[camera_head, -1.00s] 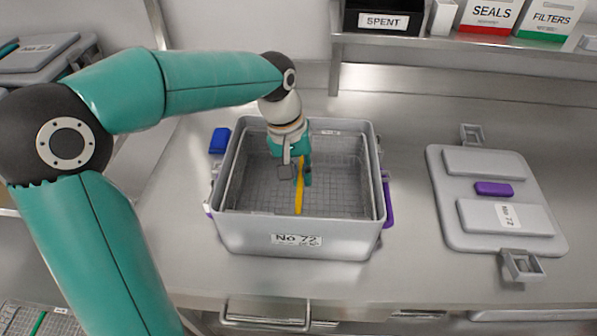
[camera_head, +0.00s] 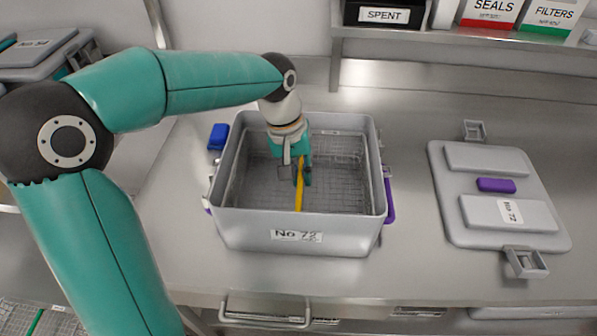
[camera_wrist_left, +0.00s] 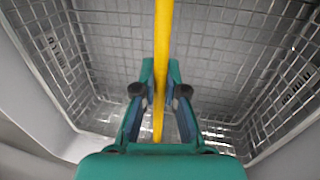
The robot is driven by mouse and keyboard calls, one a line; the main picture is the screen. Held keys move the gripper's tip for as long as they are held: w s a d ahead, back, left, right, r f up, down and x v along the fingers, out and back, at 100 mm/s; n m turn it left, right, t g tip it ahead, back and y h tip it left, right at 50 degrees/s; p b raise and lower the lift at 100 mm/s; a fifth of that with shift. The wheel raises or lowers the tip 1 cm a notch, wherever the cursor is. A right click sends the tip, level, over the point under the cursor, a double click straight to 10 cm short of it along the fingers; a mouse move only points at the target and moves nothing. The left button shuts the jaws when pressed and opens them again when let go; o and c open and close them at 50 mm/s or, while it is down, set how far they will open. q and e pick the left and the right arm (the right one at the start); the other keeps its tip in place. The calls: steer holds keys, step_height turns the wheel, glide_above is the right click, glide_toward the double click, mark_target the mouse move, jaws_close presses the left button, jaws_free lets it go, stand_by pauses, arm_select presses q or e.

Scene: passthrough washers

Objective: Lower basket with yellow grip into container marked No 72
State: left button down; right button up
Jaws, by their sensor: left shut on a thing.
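The grey container marked No 72 (camera_head: 297,237) stands open on the steel counter. The wire mesh basket (camera_head: 340,160) is inside its walls, and its rim sits below the container's rim. The basket's yellow grip (camera_head: 299,198) runs across its middle. My left gripper (camera_head: 303,180) reaches down into the container and is shut on the yellow grip. The left wrist view shows the grip (camera_wrist_left: 163,40) between the fingers (camera_wrist_left: 160,100), with the mesh floor beneath. Whether the basket touches the container's bottom is hidden. My right gripper is not in view.
A grey lid (camera_head: 498,195) marked No 72, with a purple tag, lies on the counter at right. A blue block (camera_head: 218,137) is at the container's left, a purple latch (camera_head: 389,197) at its right. A shelf (camera_head: 470,45) with boxes is behind.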

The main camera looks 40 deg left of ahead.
arm_select(q)
steer(key=shift+f+b, duration=0.75)
steer(key=shift+f, duration=0.25)
stand_by(0.5)
stand_by(0.3)
steer(key=c, duration=0.7)
jaws_free()
steer(key=shift+w, duration=0.1)
steer(key=shift+r+p, duration=3.05)
steer(key=shift+r, duration=0.45)
